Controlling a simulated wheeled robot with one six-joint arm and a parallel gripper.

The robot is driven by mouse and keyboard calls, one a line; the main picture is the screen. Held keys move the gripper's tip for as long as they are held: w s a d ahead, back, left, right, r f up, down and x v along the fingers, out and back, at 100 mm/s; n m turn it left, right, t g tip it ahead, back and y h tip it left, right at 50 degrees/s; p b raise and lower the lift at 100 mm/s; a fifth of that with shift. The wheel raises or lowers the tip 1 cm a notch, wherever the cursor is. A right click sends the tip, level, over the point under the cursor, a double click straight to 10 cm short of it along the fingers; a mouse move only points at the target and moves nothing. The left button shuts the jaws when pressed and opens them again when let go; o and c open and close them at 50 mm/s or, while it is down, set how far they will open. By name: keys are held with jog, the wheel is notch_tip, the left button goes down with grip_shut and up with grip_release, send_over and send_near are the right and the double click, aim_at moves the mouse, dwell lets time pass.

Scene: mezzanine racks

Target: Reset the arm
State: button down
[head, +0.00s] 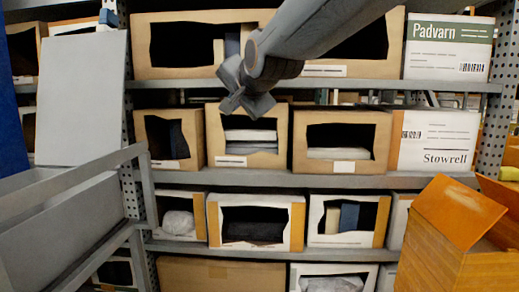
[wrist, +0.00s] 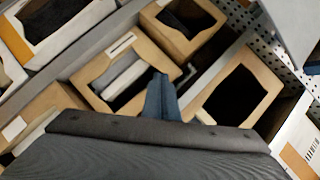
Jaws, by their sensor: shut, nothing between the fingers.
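My grey arm (head: 325,30) reaches in from the upper right of the head view. My gripper (head: 243,103) hangs at its end, in front of the rack and near the middle-shelf box (head: 213,148) that holds pale flat items. In the wrist view my gripper (wrist: 161,98) shows as two blue-grey fingers pressed together, with nothing between them. Behind the fingers, that same open-fronted box (wrist: 125,42) shows at a slant. I cannot tell how far the fingertips are from it.
The grey rack shelf (head: 330,180) carries several open-fronted boxes. A Padvarn box (head: 447,47) and a Stowrell box (head: 436,142) stand at the right. An open orange-brown carton (head: 450,250) is at the lower right. A grey railed cart (head: 70,215) is at the left.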

jog(key=s+d+f+n+g+h, duration=0.1)
jog(key=s+d+f+n+g, duration=0.2)
jog(key=s+f, duration=0.5)
jog(key=s+d+f+n+g+h, duration=0.25)
jog(key=s+d+f, duration=0.2)
jog(key=f, duration=0.65)
jog(key=s+d+f+n+g+h, duration=0.15)
jog(key=s+d+f+g, duration=0.25)
jog(key=s+f, duration=0.5)
jog(key=s+d+f+n+g, duration=0.3)
jog(key=s+d+f, duration=0.15)
jog(key=s, duration=0.75)
jog(key=d+r+m+p, duration=0.3)
jog(key=d+r+p, duration=0.7)
jog(key=p, duration=1.1)
jog(key=shift+d+r+m+h+p, duration=0.3)
jog(key=shift+d+r+h+p, duration=0.1)
jog(key=shift+r, duration=1.6)
jog(key=shift+w+a, duration=0.1)
